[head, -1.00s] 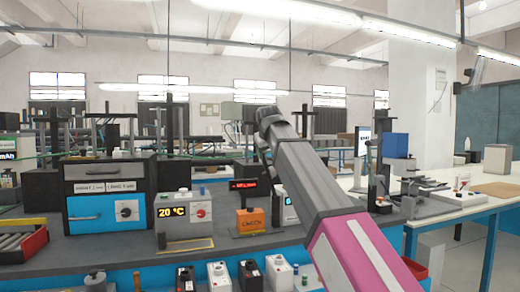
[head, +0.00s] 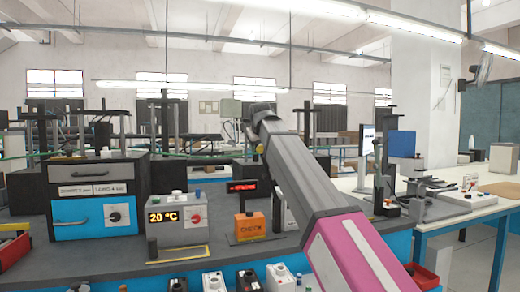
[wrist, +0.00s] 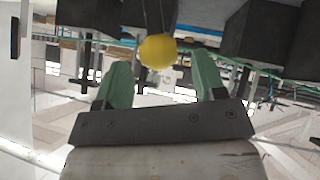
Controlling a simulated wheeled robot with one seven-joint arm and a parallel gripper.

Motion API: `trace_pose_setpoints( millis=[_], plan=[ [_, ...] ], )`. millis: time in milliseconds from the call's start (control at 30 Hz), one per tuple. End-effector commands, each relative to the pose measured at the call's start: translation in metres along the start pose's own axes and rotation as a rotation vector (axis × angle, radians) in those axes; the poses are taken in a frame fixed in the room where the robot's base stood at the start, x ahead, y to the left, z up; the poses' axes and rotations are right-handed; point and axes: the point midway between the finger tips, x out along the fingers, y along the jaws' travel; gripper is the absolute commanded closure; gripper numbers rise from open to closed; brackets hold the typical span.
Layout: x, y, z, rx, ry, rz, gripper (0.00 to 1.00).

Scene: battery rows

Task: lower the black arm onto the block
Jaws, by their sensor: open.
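My gripper (wrist: 160,62) is open in the wrist view, its two green fingers apart. A round yellow knob (wrist: 157,50) shows between the fingertips, with a gap on each side. A thin dark rod or pair of rods (wrist: 154,15) runs from the knob to the top edge; I cannot tell whether it is the black arm. In the head view my own arm reaches forward over the bench and hides the gripper and the knob. I cannot pick out the block with certainty.
On the bench (head: 330,248) stand a blue-fronted oven (head: 85,230), a 20 °C display box (head: 172,225) and an orange box (head: 250,225). A stand with a blue box (head: 401,144) is on the white table at right. Dark boxes (wrist: 255,35) flank the gripper's view.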

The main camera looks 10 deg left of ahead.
Motion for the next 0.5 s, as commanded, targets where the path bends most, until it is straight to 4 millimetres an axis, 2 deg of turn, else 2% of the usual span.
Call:
trace_pose_setpoints(
  millis=[100,200,500],
  plan=[
    [0.015,0.000,0.000,0.000,-0.002,0.000,0.36],
    [0.022,0.000,0.000,0.000,-0.001,0.000,0.36],
    [0.026,0.000,0.000,0.000,0.000,0.000,0.36]
  ],
)
